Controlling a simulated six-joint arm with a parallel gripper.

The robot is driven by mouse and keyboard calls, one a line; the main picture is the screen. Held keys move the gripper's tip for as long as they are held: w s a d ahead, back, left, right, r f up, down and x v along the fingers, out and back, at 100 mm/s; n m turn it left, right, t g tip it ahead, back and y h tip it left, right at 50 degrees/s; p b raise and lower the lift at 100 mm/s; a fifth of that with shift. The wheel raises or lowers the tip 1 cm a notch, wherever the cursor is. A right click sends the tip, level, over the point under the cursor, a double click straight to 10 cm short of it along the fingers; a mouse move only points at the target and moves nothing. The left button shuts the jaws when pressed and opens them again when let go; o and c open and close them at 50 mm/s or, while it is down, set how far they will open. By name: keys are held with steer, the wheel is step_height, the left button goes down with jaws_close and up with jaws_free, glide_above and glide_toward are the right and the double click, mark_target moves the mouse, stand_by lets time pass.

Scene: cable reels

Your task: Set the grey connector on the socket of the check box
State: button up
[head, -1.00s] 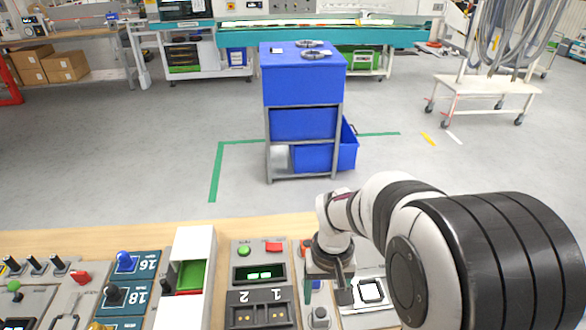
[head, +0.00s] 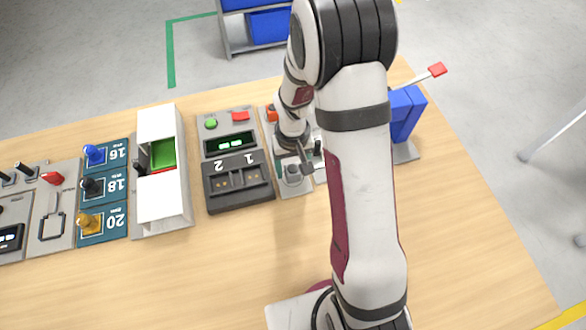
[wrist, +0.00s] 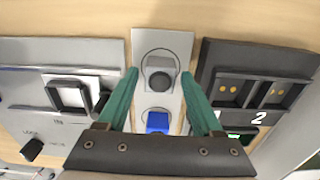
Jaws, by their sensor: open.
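The grey connector (wrist: 160,76) stands on a narrow light panel, inside a ring outline. It also shows in the head view (head: 292,174). My gripper (wrist: 159,76) is open, with a green finger on each side of the connector in the wrist view; I see no contact. In the head view my gripper (head: 307,160) is just above the panel. A blue piece (wrist: 157,122) is on the same panel, between the fingers. A grey box (wrist: 62,90) at the left of the wrist view has a black-framed white square (wrist: 74,97); whether it is the check box is unclear.
A dark unit (head: 238,182) with bays numbered 1 and 2 and a green display stands beside the panel. A white tray (head: 165,205) and lever panels are further left. An orange piece (head: 272,113) is at the panel's far end. The front tabletop (head: 210,270) is bare.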

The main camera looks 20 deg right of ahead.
mark_target(292, 168)
jaws_close()
step_height(292, 168, up, 8)
steer(key=shift+f, duration=0.2)
steer(key=w+a+r+n, duration=0.1)
steer(key=w+a+n, duration=0.1)
steer(key=a+n, duration=1.5)
steer(key=shift+n, duration=0.6)
steer(key=shift+s+a+f, duration=0.1)
steer(key=shift+s+f, duration=0.05)
steer(key=shift+f, duration=0.95)
steer(key=shift+s+a+f, duration=0.1)
steer(key=shift+s+f, duration=0.05)
steer(key=shift+f, duration=0.9)
